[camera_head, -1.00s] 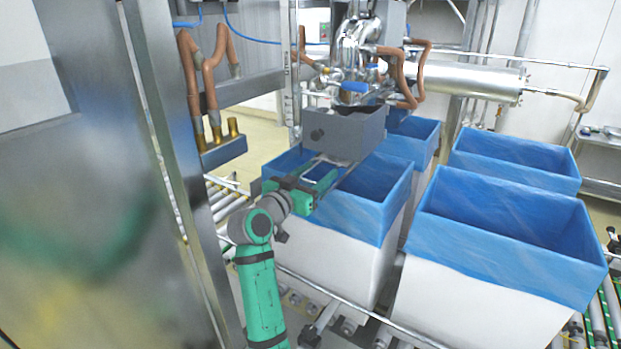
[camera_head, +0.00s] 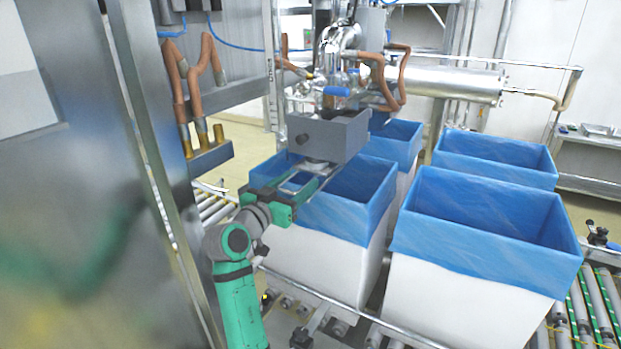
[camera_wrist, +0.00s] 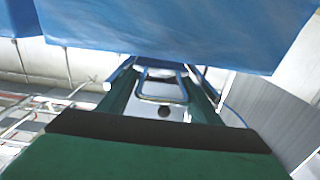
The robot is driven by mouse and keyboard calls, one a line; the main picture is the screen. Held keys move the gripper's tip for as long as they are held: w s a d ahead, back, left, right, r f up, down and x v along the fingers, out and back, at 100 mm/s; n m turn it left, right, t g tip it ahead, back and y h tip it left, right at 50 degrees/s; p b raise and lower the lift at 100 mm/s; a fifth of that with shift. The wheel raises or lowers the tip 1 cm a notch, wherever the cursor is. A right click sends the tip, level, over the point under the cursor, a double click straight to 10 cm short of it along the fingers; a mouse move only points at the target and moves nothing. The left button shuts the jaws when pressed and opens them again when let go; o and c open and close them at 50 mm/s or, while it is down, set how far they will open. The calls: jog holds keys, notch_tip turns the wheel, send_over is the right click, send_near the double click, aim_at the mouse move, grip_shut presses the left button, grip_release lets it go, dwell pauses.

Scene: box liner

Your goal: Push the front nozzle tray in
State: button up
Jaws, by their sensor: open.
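The front nozzle tray (camera_head: 328,136) is a grey box with a dark round knob on its front face, under the steel nozzle pipework in the head view. My gripper (camera_head: 314,178) is just below and in front of it, over the left part of the front blue-lined box. Its green fingers are open. In the wrist view, a metal loop (camera_wrist: 162,98) shows between the fingers (camera_wrist: 162,82); I cannot tell whether they touch it. Whether the gripper touches the tray is also unclear.
The front blue-lined box (camera_head: 352,212) stands directly under the gripper. A second lined box (camera_head: 490,230) stands to the right, with others behind. A steel post (camera_head: 150,150) rises close left of my arm. Roller conveyors (camera_head: 590,300) run below.

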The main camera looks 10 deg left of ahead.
jog(key=v, duration=0.8)
jog(key=shift+s, duration=0.3)
jog(key=shift+r, duration=0.15)
jog(key=s+a+f, duration=0.1)
jog(key=s+a, duration=0.6)
jog(key=s, duration=0.3)
jog(key=shift+a+f, duration=0.2)
jog(key=shift+a, duration=0.15)
dwell(0.6)
dwell(0.4)
